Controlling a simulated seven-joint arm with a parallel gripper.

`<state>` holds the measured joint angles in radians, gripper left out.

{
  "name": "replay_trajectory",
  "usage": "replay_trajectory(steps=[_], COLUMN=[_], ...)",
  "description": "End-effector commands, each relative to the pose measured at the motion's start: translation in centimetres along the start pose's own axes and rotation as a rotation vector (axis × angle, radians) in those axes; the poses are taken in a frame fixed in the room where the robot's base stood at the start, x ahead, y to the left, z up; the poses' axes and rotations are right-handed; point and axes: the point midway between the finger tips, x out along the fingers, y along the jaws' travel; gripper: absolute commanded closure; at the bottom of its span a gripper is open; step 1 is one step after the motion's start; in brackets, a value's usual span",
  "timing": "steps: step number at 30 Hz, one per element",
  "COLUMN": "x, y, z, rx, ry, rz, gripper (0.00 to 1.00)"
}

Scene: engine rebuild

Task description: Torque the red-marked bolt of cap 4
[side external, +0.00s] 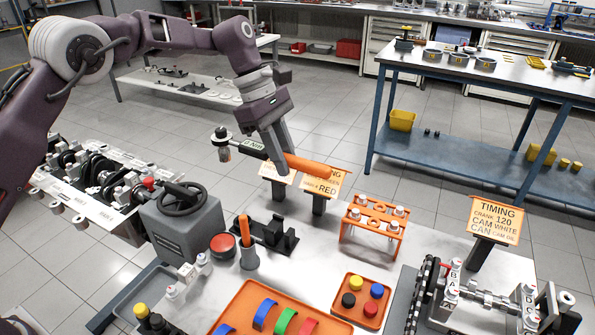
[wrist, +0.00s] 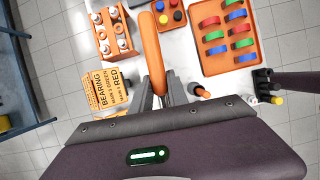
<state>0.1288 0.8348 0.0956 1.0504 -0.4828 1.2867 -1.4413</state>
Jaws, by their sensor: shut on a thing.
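My gripper (side external: 276,158) is shut on the torque wrench, which has an orange handle (side external: 318,165) and a dark shaft with a label ending in "Nm". The wrench is held in the air above the bench, its head with a socket (side external: 223,150) pointing left. In the wrist view my gripper (wrist: 160,98) holds the orange handle (wrist: 152,50); the head is hidden there. The engine block (side external: 95,185) with crankshaft and caps lies at the left of the side view. A red mark (side external: 149,183) shows near its right end; cap numbers are too small to read.
A grey box with a black handwheel (side external: 183,198) stands beside the block. A red button (side external: 222,245), an upright orange-handled tool (side external: 245,238), a black cradle (side external: 265,235), an orange bolt rack (side external: 372,220) and sign stands (side external: 322,182) occupy the bench below the wrench.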

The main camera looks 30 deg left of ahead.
Motion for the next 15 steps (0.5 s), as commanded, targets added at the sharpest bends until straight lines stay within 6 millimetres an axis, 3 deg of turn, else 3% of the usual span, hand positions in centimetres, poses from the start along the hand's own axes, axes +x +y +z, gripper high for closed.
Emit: replay_trajectory(steps=[8, 11, 15], x=[-2.8, -4.3, -6.9], y=[-1.5, -2.9, -6.6], z=[-7.6, -11.6, -18.4], rx=[0.13, 0.208, 0.356], ry=[-0.002, -0.001, -0.001], rz=[-0.054, -0.086, -0.149], gripper=[1.0, 1.0, 1.0])
